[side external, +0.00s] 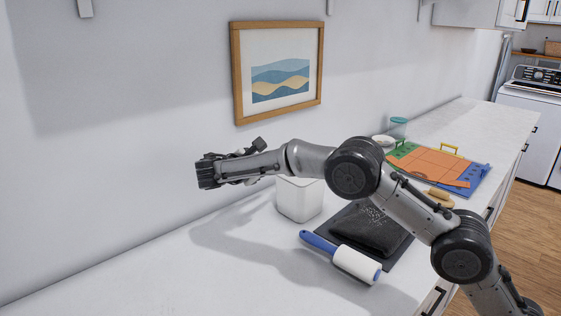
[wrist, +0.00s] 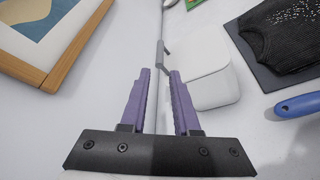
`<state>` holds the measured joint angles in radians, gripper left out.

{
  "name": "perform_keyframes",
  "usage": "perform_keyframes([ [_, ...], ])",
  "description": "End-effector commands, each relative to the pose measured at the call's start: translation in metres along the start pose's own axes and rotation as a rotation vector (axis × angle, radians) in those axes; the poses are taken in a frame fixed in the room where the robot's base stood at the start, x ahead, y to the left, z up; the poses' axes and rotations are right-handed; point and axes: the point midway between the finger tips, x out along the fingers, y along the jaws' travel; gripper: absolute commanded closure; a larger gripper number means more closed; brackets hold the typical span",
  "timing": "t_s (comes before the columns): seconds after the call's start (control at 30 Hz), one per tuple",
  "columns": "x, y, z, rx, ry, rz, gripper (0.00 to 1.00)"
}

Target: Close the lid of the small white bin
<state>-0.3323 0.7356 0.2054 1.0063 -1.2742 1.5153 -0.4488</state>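The small white bin (side external: 300,198) stands on the white counter, below and to the right of my gripper (side external: 207,173) in the side view. My arm covers part of its top there. In the wrist view the bin (wrist: 212,85) is just right of my gripper (wrist: 159,74), with a pale top surface and rounded corners. A thin grey bent strip shows by the fingertips; I cannot tell whether it belongs to the bin. The lid's angle cannot be made out clearly. My two purple fingers are apart, with nothing visible held between them.
A framed picture (side external: 278,75) hangs on the wall behind. A dark folded cloth (side external: 368,230) on a grey board and a blue-handled lint roller (side external: 342,257) lie near the bin. Colored mats (side external: 436,165) lie farther right. The counter's left part is clear.

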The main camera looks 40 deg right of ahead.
Motion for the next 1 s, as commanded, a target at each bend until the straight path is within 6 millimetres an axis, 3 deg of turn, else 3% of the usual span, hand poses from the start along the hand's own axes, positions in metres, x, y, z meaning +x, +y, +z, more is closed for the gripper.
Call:
perform_keyframes([
  [0.1,-0.022,0.000,-0.001,0.000,0.001,0.002,0.70],
  [0.3,-0.040,0.000,-0.001,0.000,0.000,0.000,0.70],
  [0.73,-0.039,0.000,0.003,0.004,-0.005,-0.006,0.70],
  [0.87,-0.035,0.019,0.038,0.074,-0.004,-0.014,0.70],
  [1.0,-0.026,0.033,0.116,0.177,0.000,-0.052,0.70],
])
